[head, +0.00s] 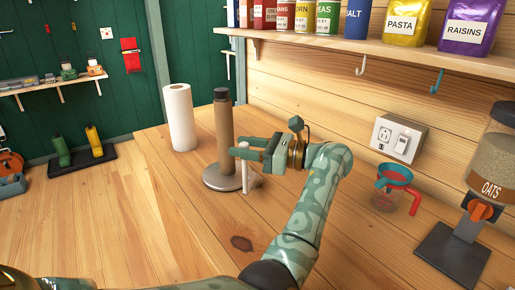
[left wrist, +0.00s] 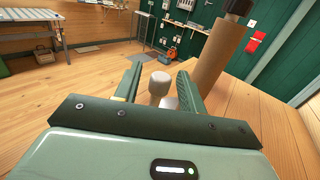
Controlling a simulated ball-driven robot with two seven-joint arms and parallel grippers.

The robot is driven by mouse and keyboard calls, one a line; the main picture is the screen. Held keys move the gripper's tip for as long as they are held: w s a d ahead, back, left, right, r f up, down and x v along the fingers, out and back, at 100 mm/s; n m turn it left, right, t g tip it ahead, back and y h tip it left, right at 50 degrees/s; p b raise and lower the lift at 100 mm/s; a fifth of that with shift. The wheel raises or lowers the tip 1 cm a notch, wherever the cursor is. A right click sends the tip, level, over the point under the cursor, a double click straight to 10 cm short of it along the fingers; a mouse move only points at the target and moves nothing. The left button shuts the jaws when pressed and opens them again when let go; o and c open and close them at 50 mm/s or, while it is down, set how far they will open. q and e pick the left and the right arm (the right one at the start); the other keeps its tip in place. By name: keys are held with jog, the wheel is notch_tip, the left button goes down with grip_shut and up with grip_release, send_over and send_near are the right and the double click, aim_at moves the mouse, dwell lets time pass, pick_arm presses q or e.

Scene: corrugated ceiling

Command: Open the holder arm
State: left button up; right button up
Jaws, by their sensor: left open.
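The paper towel holder has a round metal base (head: 210,181), an upright brown cardboard tube (head: 223,135) and a dark cap on top. Its white holder arm (head: 245,176) stands upright beside the tube, on the near right side. My left gripper (head: 248,147) is open at the top of the holder arm. In the left wrist view, the arm's rounded white top (left wrist: 159,83) sits between the two open fingers, with gaps visible on both sides. The brown tube (left wrist: 218,55) stands just right of the fingers there. My right gripper is in neither view.
A white paper roll (head: 180,118) stands behind the holder to the left. A measuring cup (head: 390,188) and an oats dispenser (head: 490,170) stand on the right of the wooden counter. A shelf (head: 390,48) with cans and bags hangs above. The counter's front left is clear.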

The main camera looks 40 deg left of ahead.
pick_arm(q)
jog(key=b+v, duration=0.2)
jog(key=v, duration=0.9)
jog(key=shift+d, duration=0.3)
jog(key=shift+r, duration=0.2)
